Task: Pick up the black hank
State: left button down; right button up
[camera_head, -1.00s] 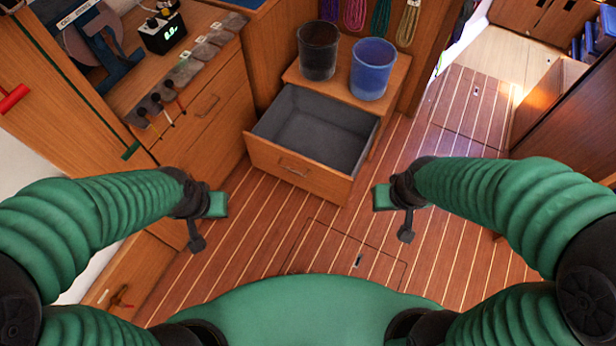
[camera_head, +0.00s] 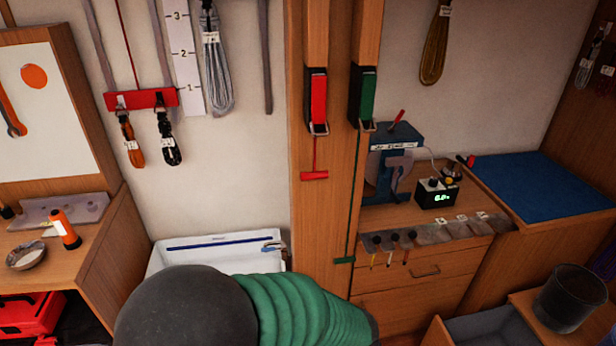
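A black hank (camera_head: 169,146) with pale flecks and a white tag hangs from a red bar (camera_head: 141,99) on the pale wall at upper left. An orange hank (camera_head: 131,145) with a white tag hangs from the same bar, just left of it. Neither of my grippers is in view. Part of one of my arms, a dark joint and a green sleeve, crosses the bottom middle, well below the black hank.
A grey hank (camera_head: 216,72) hangs right of the number scale. A wooden bench (camera_head: 70,262) holds an orange flashlight (camera_head: 66,230) and a bowl (camera_head: 26,255). A white basin (camera_head: 215,252) sits below the hanks. A drawer cabinet (camera_head: 410,284) stands right of the wooden post.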

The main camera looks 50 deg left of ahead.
aim_at(164, 127)
jog(key=u, duration=2.45)
jog(key=i+j, duration=0.15)
jog(key=i, duration=0.15)
jog(key=i+j+u, duration=0.15)
jog(key=i, duration=0.1)
